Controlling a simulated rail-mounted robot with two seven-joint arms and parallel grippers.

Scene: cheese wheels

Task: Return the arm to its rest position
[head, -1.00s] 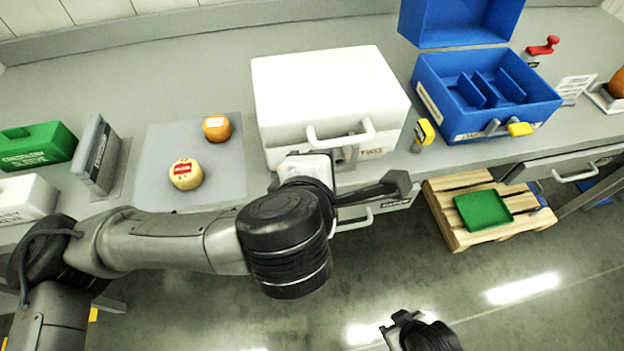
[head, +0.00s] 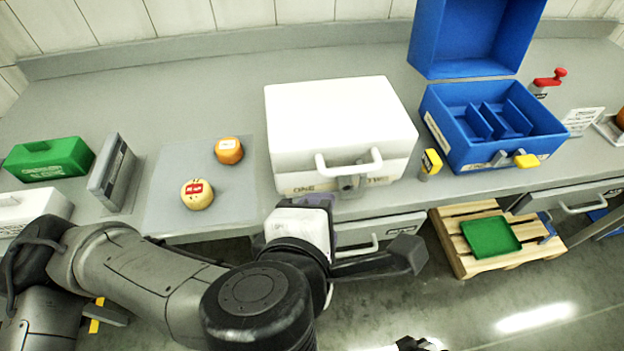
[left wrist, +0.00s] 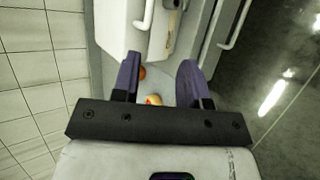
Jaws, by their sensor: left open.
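My left arm comes in from the left in the head view and bends in front of the counter. Its gripper is mostly hidden there behind the wrist. In the left wrist view my left gripper (left wrist: 160,80) has its two purple fingers apart with nothing held between them. The orange cheese wheel and the pale cheese wheel show small and far off beyond the fingers. Only a dark tip of my right arm (head: 415,344) shows at the bottom edge of the head view; its fingers cannot be made out.
A closed white case (head: 340,125) stands on the counter behind my left wrist. An orange cheese wheel (head: 229,151) and a pale one (head: 197,194) rest on a grey mat (head: 160,205). An open blue case (head: 455,150) is right. A pallet with a green tray (head: 490,237) lies below.

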